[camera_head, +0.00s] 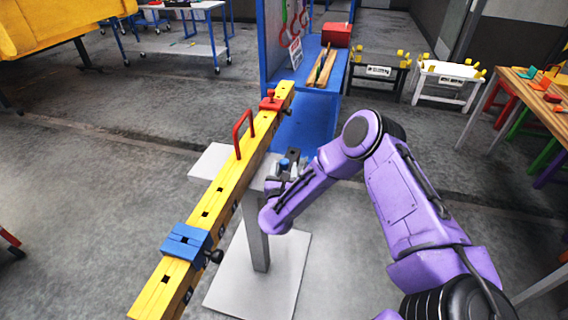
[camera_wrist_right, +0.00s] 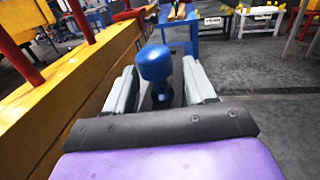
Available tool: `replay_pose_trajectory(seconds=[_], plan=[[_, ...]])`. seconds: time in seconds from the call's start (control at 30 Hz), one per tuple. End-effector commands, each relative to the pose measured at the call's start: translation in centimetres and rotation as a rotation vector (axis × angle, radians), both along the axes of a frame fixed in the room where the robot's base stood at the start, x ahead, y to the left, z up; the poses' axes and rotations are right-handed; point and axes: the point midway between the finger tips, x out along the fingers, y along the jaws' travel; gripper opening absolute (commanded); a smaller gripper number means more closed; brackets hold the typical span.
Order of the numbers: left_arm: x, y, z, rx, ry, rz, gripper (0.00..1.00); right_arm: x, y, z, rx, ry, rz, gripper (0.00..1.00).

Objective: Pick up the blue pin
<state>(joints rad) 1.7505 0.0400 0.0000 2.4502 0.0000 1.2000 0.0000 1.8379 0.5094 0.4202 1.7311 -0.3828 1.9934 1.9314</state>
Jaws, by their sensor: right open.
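The blue pin (camera_wrist_right: 154,64) has a round blue knob and stands upright close ahead in the right wrist view. It also shows small in the head view (camera_head: 284,163), beside the yellow beam. My right gripper (camera_wrist_right: 160,82) is open, with one pale finger on each side of the pin. A gap shows beside the knob, and I cannot tell whether either finger touches the stem. In the head view my right gripper (camera_head: 288,175) is partly hidden by my purple arm. The pin's lower end is hidden. My left gripper is not in view.
The long yellow beam (camera_head: 208,198) carries a red handle (camera_head: 243,134), a red clamp (camera_head: 270,102) and a blue clamp block (camera_head: 187,242). A grey stand (camera_head: 257,232) is under it. A blue rack (camera_head: 305,120) stands behind. Open floor lies to the left.

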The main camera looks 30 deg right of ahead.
Motion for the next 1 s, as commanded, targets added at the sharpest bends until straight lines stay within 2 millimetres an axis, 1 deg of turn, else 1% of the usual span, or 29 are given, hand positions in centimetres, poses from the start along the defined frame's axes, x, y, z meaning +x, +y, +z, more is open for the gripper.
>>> replay_pose_trajectory(seconds=[0.07, 0.23, 0.27, 0.3, 0.37, 0.4, 0.43, 0.63, 0.73, 0.77, 0.9, 1.0], plan=[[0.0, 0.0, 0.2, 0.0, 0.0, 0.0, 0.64, 0.3, -0.3, 0.0, 0.0, 0.001, 0.0, 0.55], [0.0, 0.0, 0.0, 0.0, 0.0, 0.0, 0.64, 0.3, -0.2, -0.1, 0.0, 0.001, 0.001, 0.55], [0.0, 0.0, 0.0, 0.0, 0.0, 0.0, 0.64, 0.3, -0.3, -0.1, 0.0, 0.001, 0.001, 0.48], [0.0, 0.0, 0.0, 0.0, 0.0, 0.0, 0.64, 0.3, -0.2, -0.1, 0.0, 0.001, 0.001, 0.35], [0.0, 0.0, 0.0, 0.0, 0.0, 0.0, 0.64, 0.3, -0.2, -0.1, 0.0, 0.001, 0.001, 0.16], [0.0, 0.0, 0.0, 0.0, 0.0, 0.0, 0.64, 0.3, -0.2, -0.1, 0.0, 0.001, 0.001, 0.03], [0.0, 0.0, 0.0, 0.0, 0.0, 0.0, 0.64, 0.3, -0.2, -0.1, 0.0, 0.001, 0.001, 0.0], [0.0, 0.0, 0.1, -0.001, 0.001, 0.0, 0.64, 0.3, -0.2, -0.1, 0.0, 0.001, 0.0, 0.0], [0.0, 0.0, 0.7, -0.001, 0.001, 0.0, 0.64, 0.3, -0.2, 0.8, 0.0, 0.0, 0.0, 0.0], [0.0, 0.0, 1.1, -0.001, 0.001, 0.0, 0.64, 0.3, -0.2, 1.4, 0.0, 0.0, 0.0, 0.0], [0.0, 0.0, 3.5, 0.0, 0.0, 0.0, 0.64, 0.3, -0.3, 5.1, 0.001, -0.001, 0.0, 0.0], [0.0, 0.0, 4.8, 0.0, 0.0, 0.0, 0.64, 0.3, -0.2, 7.5, 0.002, -0.001, 0.0, 0.0]])
